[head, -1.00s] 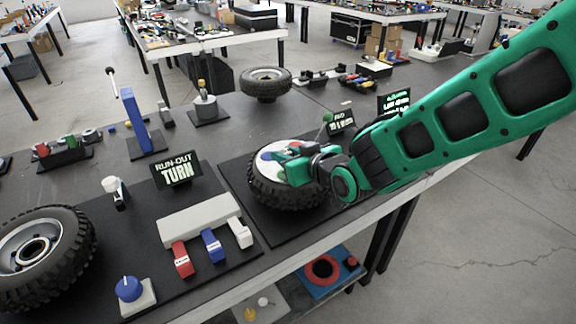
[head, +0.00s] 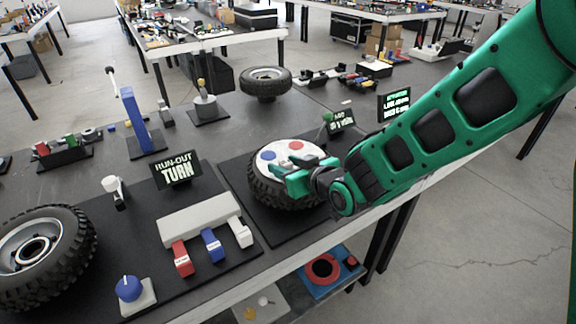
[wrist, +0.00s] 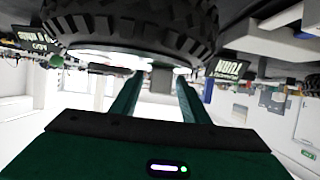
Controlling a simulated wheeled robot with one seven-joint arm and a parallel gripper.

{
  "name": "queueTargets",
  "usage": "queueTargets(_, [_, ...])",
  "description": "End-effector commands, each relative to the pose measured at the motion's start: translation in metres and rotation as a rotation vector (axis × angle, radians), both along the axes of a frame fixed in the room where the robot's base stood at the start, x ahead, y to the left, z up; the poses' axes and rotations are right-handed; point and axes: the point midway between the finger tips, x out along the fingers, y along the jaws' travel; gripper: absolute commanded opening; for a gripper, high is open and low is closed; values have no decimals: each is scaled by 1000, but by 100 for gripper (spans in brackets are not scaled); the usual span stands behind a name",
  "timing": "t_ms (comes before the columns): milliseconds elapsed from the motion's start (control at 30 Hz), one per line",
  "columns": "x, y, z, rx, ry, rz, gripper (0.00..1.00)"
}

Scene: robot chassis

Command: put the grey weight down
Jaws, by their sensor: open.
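A knobbly black tyre (head: 258,188) lies flat on a black mat, with a pale disc (head: 283,151) in its middle. A blue round piece (head: 268,155) and a red round piece (head: 296,146) sit on the disc. My gripper (head: 288,172) is open at the disc's near right side, low over it. In the wrist view a small grey shape (wrist: 158,82) shows between the spread fingers, below the tyre (wrist: 130,30) in the picture; it looks like the grey weight, apart from the fingers. In the head view my fingers hide it.
A pale rack (head: 198,219) with red, blue and white blocks stands left of the mat. The "RUN-OUT TURN" sign (head: 177,170) stands behind it. A small dark sign (head: 342,119) is just behind the tyre. Another tyre (head: 265,82) is further back.

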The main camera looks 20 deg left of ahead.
Motion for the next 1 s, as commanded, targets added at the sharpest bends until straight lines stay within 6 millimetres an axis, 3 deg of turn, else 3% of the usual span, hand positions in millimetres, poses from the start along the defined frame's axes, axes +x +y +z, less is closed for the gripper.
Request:
queueTargets(167, [-4,-5,5,1,0,0,41])
queueTargets(700, [-57,-69,40,3,-2,-1,41])
queueTargets(1000, [-71,-84,47,1,-1,0,41])
